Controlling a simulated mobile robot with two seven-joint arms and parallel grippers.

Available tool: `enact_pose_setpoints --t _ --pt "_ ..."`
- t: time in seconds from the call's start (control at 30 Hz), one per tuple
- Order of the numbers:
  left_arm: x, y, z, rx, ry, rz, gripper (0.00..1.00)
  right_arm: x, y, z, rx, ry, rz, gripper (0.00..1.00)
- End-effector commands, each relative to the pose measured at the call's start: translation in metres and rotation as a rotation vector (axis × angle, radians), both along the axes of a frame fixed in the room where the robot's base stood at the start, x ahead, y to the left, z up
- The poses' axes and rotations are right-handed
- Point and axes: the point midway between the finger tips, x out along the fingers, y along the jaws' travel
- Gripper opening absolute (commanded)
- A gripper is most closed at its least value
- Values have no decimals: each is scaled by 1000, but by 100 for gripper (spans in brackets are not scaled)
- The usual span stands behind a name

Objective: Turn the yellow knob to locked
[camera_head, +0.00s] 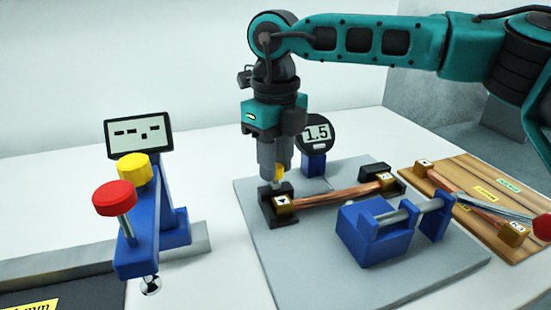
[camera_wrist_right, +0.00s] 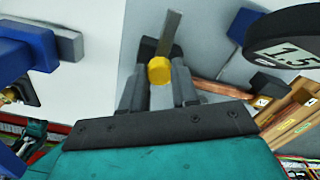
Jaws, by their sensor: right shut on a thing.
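A small yellow knob (camera_head: 279,173) sits on top of a black clamp block (camera_head: 268,207) at the left end of the copper-coloured bar on the grey plate. My right gripper (camera_head: 276,176) points down from above and is shut on this knob. In the right wrist view the yellow knob (camera_wrist_right: 159,71) shows between the two grey fingertips (camera_wrist_right: 160,80). A grey bar runs away from beside it. The fingers partly hide the knob in the head view. No locked marking is readable. My left gripper is not in view.
A blue stand with a red knob (camera_head: 114,197), a larger yellow knob (camera_head: 134,167) and a display (camera_head: 139,134) stands left. A round gauge reading 1.5 (camera_head: 317,133) is close behind my gripper. A blue fixture (camera_head: 374,236) and a wooden board (camera_head: 490,190) are right.

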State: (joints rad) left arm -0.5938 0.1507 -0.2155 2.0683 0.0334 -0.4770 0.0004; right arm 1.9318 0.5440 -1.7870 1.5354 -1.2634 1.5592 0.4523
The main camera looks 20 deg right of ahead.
Motion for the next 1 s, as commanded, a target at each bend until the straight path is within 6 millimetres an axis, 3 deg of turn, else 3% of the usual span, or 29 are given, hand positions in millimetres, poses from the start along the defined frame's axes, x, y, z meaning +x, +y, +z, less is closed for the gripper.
enact_pose_setpoints --t 0.17,0.57,1.0 --pt "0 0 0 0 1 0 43 0 0 0 0 0 0 0" --pt "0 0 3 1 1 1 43 0 0 1 2 1 78 0" --pt "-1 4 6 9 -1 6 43 0 0 1 2 1 441 0"
